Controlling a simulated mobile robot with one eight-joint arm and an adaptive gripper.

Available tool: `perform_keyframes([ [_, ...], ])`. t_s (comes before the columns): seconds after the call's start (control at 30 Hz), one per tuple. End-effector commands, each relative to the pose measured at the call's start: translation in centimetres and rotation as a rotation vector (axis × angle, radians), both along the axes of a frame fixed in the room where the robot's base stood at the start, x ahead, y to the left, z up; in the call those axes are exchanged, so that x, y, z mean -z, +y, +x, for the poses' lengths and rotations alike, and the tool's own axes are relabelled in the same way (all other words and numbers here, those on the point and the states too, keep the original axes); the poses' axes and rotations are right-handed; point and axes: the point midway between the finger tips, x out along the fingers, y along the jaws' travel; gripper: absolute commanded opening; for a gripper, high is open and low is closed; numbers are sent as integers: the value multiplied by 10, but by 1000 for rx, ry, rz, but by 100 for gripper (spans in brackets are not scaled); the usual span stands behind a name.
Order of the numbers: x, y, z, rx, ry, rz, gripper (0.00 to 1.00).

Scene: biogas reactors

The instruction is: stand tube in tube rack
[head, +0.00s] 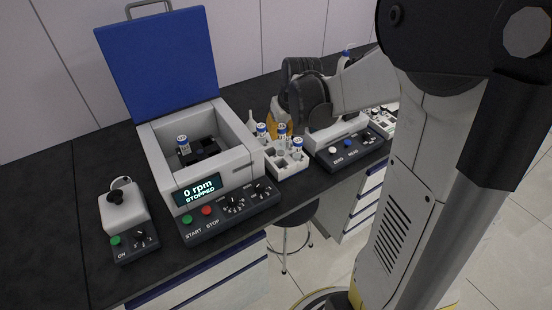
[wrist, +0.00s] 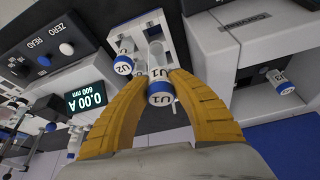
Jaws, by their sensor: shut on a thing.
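The white tube rack (head: 290,166) stands on the dark bench, just right of the centrifuge. It also shows in the wrist view (wrist: 143,20), beyond my fingers. Blue-and-white capped tubes show at the rack, one at its right side (head: 297,146). My gripper (wrist: 155,80) has its yellow fingers closed around a capped tube (wrist: 160,95) over or at the rack. The held tube's lower end is largely hidden, so I cannot tell whether it sits in a hole. Another tube marked U2 (wrist: 122,66) is just left of my fingers.
The open centrifuge (head: 205,150), its display reading 0 rpm STOPPED, stands left of the rack with a tube (head: 183,143) in its rotor. A photometer with knobs (head: 350,145) stands close on the right. A small mixer (head: 123,212) is at far left.

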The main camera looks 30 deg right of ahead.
Motion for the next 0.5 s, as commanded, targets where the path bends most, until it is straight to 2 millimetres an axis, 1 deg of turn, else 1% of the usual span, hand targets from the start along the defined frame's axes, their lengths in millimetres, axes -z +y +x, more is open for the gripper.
perform_keyframes([
  [0.03,16,0,0,0,0,0,0],
  [0.1,29,0,0,0,0,0,0],
  [0.2,41,0,0,0,0,0,0],
  [0.37,53,0,0,0,0,0,0],
  [0.5,76,0,0,0,0,0,0],
])
